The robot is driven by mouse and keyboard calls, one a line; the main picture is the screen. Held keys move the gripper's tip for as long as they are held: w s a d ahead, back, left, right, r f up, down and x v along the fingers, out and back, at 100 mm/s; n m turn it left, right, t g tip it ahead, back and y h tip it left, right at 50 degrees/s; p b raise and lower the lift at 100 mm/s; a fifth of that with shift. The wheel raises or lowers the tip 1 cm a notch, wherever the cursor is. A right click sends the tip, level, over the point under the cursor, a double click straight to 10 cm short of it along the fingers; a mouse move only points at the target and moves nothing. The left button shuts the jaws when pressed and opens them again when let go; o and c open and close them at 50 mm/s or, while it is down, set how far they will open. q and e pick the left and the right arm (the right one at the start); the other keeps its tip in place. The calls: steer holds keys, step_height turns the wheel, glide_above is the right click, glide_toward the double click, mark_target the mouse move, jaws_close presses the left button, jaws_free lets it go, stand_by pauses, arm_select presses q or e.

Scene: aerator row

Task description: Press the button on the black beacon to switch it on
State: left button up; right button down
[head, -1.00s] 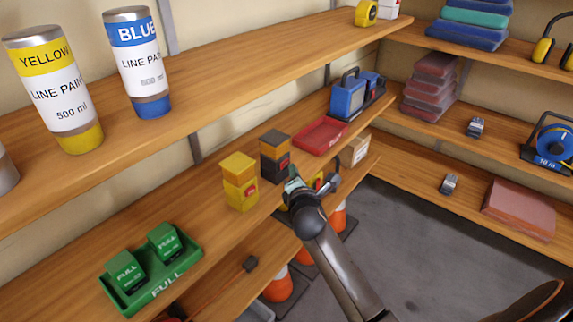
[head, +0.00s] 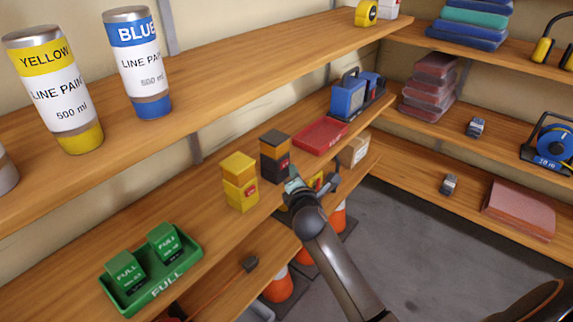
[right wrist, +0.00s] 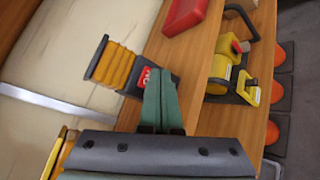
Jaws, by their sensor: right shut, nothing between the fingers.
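The black beacon (head: 274,157) stands upright on the middle shelf, with a dark base, an amber ribbed middle and a dark cap. In the right wrist view the beacon (right wrist: 127,68) shows a red button (right wrist: 145,77) with white marking on its dark base. My right gripper (head: 292,184) is shut and empty in front of the beacon. In the right wrist view its green fingertips (right wrist: 158,84) are beside the red button, partly covering the base; I cannot tell whether they touch it. My left gripper is not in view.
A yellow beacon (head: 240,184) stands close to the left of the black one. A red tray (head: 320,135) lies to the right on the same shelf, and a green tray (head: 190,262) with batteries lies at the left. The upper shelf (head: 230,85) overhangs behind.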

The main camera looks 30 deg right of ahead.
steer(key=shift+w, duration=0.15)
stand_by(0.3)
steer(key=shift+w+a, duration=0.2)
steer(key=shift+w, duration=0.1)
stand_by(0.3)
steer(key=shift+s+d+p, duration=0.15)
steer(key=shift+s+p, duration=0.3)
steer(key=shift+p, duration=0.15)
steer(key=s+d+p, duration=0.2)
steer(key=s+p, duration=0.1)
steer(key=s, duration=0.2)
steer(key=shift+s+d, duration=0.2)
steer(key=shift+s, duration=0.05)
